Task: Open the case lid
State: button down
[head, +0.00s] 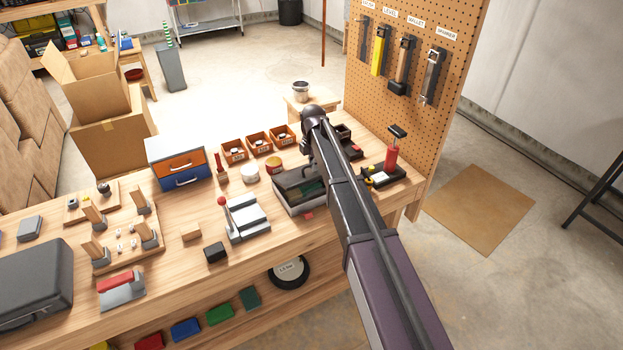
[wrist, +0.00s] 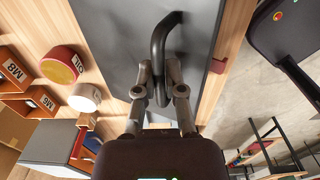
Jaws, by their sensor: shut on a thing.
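The grey case (head: 291,205) sits on the workbench, partly hidden behind my arm in the head view. A dark, greenish area shows inside its pale rim, and a small red tab is at its front. In the wrist view, the flat grey lid (wrist: 105,30) carries a black bent handle (wrist: 159,42). My gripper (wrist: 158,88) is shut on this handle, with one finger on each side. In the head view my fingers are hidden by my arm. I cannot tell how far the lid is raised.
Small labelled bins (head: 259,143) and round tins stand behind and left of the case. A blue and orange drawer unit (head: 178,165) is farther left. A red-handled tool (head: 391,155) stands to the right. A pegboard (head: 420,60) rises behind the bench's right end.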

jog(key=shift+w+a+r+p, duration=0.45)
jog(key=shift+w+r+p, duration=0.05)
jog(key=shift+w+r, duration=0.15)
jog(key=shift+w, duration=0.1)
dwell(0.3)
jog(key=shift+w+a+r+p, duration=0.55)
jog(key=shift+w+r+p, duration=0.05)
jog(key=shift+w+p, duration=0.1)
jog(key=shift+w, duration=0.1)
jog(key=shift+w+a+r, duration=0.15)
dwell(0.4)
jog(key=shift+w+a+r+p, duration=0.2)
jog(key=shift+w+a+p, duration=0.1)
jog(key=shift+w, duration=0.15)
jog(key=shift+w+a+r+p, duration=0.15)
jog(key=shift+w+a+p, duration=0.1)
jog(key=shift+w, duration=0.15)
jog(key=shift+w+a, duration=0.1)
jog(key=shift+w, duration=0.05)
